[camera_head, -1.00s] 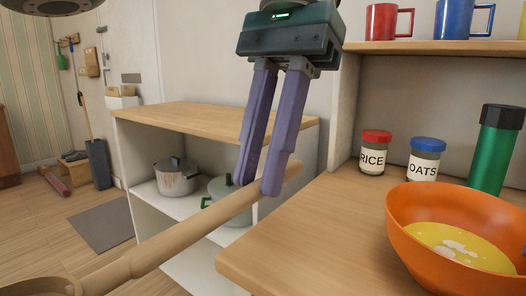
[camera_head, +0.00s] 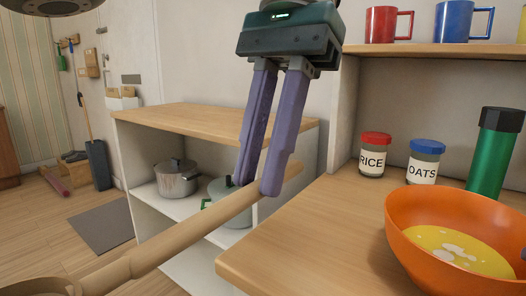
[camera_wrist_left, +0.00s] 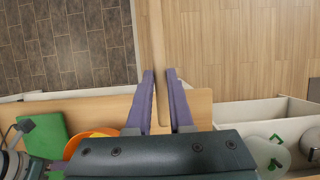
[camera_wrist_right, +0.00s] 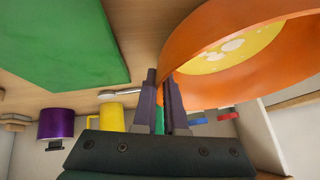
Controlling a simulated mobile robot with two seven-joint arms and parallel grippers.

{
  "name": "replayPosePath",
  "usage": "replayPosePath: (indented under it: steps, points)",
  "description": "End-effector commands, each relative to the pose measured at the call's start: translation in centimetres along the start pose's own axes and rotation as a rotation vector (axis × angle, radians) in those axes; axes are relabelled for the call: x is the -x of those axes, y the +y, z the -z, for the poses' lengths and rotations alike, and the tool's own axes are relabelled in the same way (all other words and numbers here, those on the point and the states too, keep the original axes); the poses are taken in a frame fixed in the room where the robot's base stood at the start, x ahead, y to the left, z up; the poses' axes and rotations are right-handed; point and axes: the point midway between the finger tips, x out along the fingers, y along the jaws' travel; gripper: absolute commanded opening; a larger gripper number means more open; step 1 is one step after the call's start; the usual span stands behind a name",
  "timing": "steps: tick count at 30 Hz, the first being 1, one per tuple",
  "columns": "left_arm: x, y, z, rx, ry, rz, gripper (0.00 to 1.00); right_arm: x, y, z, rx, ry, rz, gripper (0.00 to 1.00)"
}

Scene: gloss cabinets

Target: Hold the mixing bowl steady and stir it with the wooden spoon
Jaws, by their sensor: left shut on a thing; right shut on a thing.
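The wooden spoon (camera_head: 180,236) is held in my left gripper (camera_head: 256,188), which is shut on its handle. The spoon's wide end lies at the lower left, near the head camera, well away from the bowl. The handle also shows between the fingers in the left wrist view (camera_wrist_left: 158,45). The orange mixing bowl (camera_head: 420,262) stands upright on the counter at the right, with yellow batter and pale patches inside. My right gripper (camera_wrist_right: 163,78) is shut on the bowl's rim in the right wrist view; the head view hides nearly all of it.
A rice jar (camera_head: 374,155), an oats jar (camera_head: 425,162) and a green bottle (camera_head: 493,155) stand behind the bowl. The wooden counter (camera_head: 310,235) is clear left of the bowl. A low cabinet (camera_head: 195,120) holds pots. A green board (camera_wrist_right: 60,45) lies near the bowl.

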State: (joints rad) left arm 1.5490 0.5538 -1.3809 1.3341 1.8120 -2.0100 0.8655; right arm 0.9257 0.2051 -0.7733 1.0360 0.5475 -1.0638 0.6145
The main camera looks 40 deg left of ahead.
Motion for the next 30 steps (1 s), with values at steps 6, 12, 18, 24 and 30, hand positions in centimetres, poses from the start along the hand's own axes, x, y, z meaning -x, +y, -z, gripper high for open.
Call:
replayPosePath:
  steps: [6,12,18,24,30]
  points:
    - [0.26,0.00,-0.11,0.000,0.000,0.000,0.00,0.03,0.07,-0.01,0.000,-0.002,-0.002,0.00]
    - [0.45,0.00,-0.19,0.000,0.000,0.000,0.00,0.07,0.06,0.03,0.000,-0.001,-0.002,0.00]
    - [0.64,0.00,-0.26,0.000,0.000,0.000,0.00,0.09,0.05,0.05,-0.001,-0.001,-0.002,0.00]
    - [0.71,0.00,-0.30,0.000,0.000,0.000,0.00,0.08,0.05,0.05,-0.001,-0.001,-0.002,0.00]
    - [0.70,0.00,-0.29,0.000,0.000,0.000,0.00,0.07,0.03,0.05,0.000,0.000,-0.001,0.00]
